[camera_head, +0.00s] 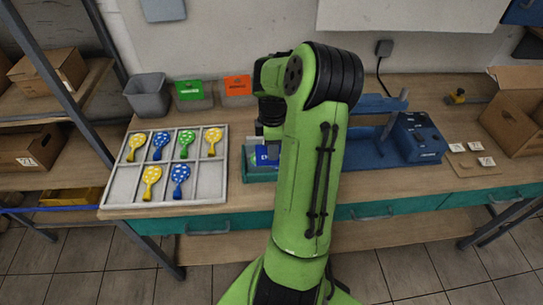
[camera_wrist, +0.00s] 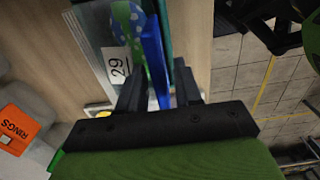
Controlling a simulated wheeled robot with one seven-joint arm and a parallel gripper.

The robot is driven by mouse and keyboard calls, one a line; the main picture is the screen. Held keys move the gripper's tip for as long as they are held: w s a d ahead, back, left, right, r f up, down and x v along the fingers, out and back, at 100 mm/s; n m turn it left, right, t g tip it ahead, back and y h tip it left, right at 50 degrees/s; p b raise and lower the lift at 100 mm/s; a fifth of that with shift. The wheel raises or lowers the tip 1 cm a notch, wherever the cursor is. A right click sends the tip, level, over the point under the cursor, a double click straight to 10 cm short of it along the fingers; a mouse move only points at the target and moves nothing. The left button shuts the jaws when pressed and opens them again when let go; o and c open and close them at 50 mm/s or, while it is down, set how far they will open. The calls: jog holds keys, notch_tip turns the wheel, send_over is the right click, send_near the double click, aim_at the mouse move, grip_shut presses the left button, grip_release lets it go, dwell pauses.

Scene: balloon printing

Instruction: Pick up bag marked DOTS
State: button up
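A blue bag (camera_head: 268,156) stands in a teal bin on the workbench, partly hidden by my arm. A white letter like a D shows on it; the rest of the marking is hidden. In the wrist view the blue bag (camera_wrist: 153,52) is seen edge-on, reaching down between the dark fingers of my gripper (camera_wrist: 160,88). The fingers are apart, one on each side of the bag, and look open; firm contact is not visible. In the head view my gripper (camera_head: 270,132) is above the bin, mostly hidden behind the green arm.
A white tray (camera_head: 122,188) with several dotted balloons lies left of the bin. Green and orange boxes (camera_head: 238,88) and a grey bin (camera_head: 148,96) stand behind. A blue machine (camera_head: 415,138) is at right. The wrist view shows a label 29 (camera_wrist: 117,67) and an orange RINGS label (camera_wrist: 14,128).

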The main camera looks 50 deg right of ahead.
grip_shut()
